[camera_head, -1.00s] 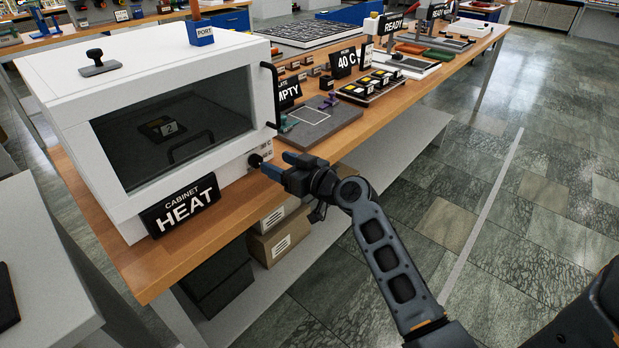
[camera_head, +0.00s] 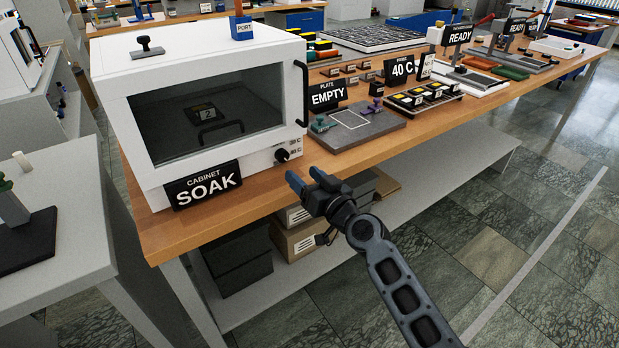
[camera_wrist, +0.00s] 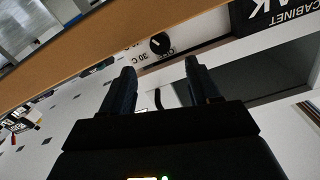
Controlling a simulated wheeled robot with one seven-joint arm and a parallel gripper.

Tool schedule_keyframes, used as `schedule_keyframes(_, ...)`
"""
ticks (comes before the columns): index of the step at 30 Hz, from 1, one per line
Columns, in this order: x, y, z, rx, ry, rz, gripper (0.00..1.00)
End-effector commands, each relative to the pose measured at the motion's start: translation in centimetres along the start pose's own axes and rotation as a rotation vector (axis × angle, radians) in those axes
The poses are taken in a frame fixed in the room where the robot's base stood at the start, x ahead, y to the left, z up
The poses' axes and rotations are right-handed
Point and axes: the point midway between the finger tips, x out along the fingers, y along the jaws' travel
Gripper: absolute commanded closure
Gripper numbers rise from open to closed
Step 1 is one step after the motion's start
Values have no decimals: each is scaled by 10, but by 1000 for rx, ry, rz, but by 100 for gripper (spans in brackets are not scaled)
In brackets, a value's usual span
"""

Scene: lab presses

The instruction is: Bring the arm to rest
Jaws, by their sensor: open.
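My gripper (camera_head: 305,187) is open and empty. It hangs in the air just in front of the wooden bench edge, below and right of the cabinet's knob (camera_head: 281,155). In the wrist view my gripper (camera_wrist: 158,75) shows its two fingers apart, with the knob (camera_wrist: 159,43) beyond them. The white cabinet (camera_head: 262,60) has its glass door shut, and a tray marked 2 shows dimly inside. The cabinet's sign (camera_head: 204,185) reads SOAK. My arm reaches up to the bench from the lower right.
The wooden bench (camera_head: 235,203) carries a grey plate (camera_head: 383,131) with an EMPTY sign, a 40 C sign (camera_head: 402,69) and presses with READY signs. Boxes (camera_head: 300,240) sit on the shelf below. A pale side table (camera_head: 60,290) stands at left. The floor at right is clear.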

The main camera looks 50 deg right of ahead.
Motion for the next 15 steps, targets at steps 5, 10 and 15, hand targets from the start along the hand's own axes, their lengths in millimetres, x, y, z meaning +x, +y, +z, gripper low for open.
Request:
schedule_keyframes(5,0,0,0,-1,0,0,39)
schedule_keyframes(10,0,0,0,-1,0,0,39)
schedule_keyframes(15,-11,-2,7,-9,-13,1,39)
